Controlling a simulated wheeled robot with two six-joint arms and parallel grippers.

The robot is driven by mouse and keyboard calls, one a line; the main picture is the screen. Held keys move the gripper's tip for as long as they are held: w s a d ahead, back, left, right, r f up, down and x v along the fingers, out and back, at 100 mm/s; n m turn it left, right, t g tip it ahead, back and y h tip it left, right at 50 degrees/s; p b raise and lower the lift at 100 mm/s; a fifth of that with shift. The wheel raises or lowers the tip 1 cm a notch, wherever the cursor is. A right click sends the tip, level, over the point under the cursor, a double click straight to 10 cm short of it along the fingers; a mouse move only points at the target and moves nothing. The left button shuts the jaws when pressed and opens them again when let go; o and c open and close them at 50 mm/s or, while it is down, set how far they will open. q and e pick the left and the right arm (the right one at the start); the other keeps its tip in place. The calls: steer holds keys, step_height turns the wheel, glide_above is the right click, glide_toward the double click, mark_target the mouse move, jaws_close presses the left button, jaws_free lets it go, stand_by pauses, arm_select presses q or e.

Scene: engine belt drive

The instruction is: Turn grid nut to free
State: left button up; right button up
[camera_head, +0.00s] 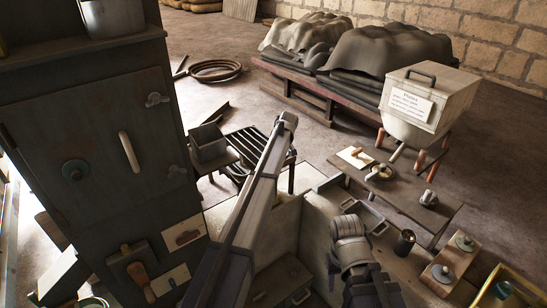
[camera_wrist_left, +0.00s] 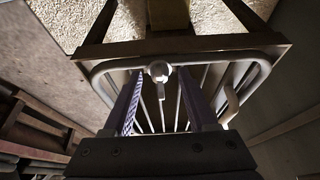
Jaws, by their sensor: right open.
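In the left wrist view a pale grid nut (camera_wrist_left: 159,71) with a rounded head and a short part hanging below it sits at the middle of the top bar of a metal grid (camera_wrist_left: 264,72). The grid has a rounded frame and several thin bars. My left gripper (camera_wrist_left: 158,98) is open. Its two purple-faced fingers stand apart on either side of the nut, with gaps between. In the head view my left arm hides its own gripper. My right gripper (camera_head: 349,226) is open and empty at the lower right, away from the nut.
A dark cabinet (camera_head: 95,130) stands at the left. A slatted dark rack (camera_head: 247,138) is behind my left arm. A low bench (camera_head: 410,208) with small parts and a hopper box (camera_head: 428,98) stand at the right. Covered piles (camera_head: 385,48) lie on a pallet behind.

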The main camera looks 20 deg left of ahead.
arm_select(q)
steer(key=p+v, duration=0.7)
steer(key=v, duration=0.1)
stand_by(0.4)
steer(key=shift+f, duration=0.15)
steer(key=s+d+f+m+g+b, duration=0.1)
steer(key=s+d+m, duration=0.3)
steer(key=s, duration=1.1)
steer(key=s+d+f+m+g+h+b, duration=0.1)
steer(key=s+d+m, duration=0.4)
steer(key=s, duration=1)
steer(key=s+d+f+m+h+b, duration=0.1)
steer(key=s+d+m, duration=0.4)
steer(key=s, duration=1.1)
step_height(320, 180, down, 3)
steer(key=d+b, duration=0.1)
steer(key=d, duration=0.2)
steer(key=shift+r+g, duration=0.2)
steer(key=shift+g, duration=0.2)
